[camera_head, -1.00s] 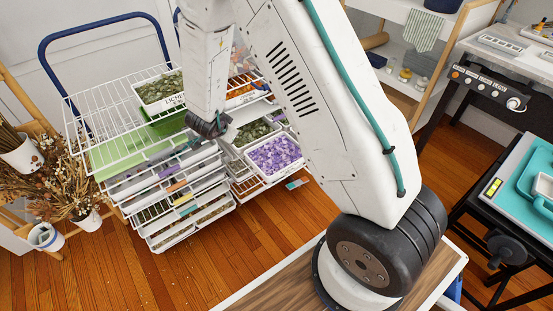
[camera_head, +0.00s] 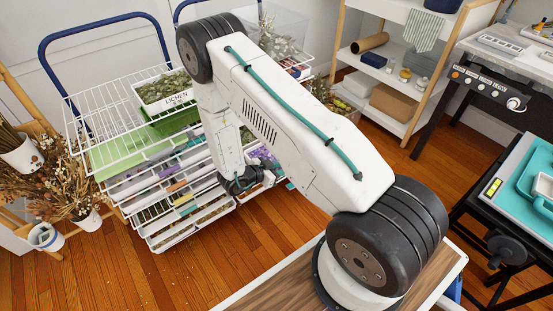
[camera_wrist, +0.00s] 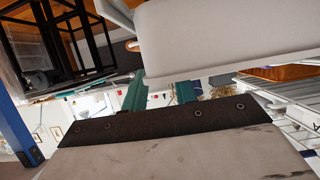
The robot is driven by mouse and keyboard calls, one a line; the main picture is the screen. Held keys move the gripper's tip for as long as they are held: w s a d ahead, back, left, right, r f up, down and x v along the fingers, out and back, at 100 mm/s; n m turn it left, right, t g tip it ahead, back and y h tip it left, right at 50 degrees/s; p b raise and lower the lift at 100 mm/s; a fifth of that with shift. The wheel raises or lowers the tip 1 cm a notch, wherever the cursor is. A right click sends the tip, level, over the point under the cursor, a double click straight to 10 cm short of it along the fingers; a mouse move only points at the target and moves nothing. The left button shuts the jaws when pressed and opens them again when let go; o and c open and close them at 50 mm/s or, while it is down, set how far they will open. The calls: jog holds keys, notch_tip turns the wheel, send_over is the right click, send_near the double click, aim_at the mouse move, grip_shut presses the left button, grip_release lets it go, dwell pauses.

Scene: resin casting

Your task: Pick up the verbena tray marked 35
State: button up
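A tray of purple flowers (camera_head: 259,153) shows in a small patch in the head view, behind my arm at the right of the cart. Most of it is hidden, and no number 35 can be read. My gripper (camera_head: 266,178) is low at the right front of the cart's drawers, near the purple patch; its fingers are small there. In the wrist view its two teal fingertips (camera_wrist: 160,94) stand apart with nothing seen between them. A smooth pale grey wall, perhaps a tray (camera_wrist: 225,38), fills the upper middle of that view, close beyond the fingers.
A white wire cart (camera_head: 100,98) holds a tray labelled LICHEN (camera_head: 166,92), a green tray (camera_head: 172,120) and several shallow drawers (camera_head: 180,222). A dried-flower stand (camera_head: 60,185) is at the left. Shelves (camera_head: 385,95) stand behind at the right. The wooden floor in front is clear.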

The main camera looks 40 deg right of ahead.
jog(key=x, duration=0.2)
jog(key=shift+d+f, duration=0.15)
jog(key=shift+d, duration=0.05)
grip_shut()
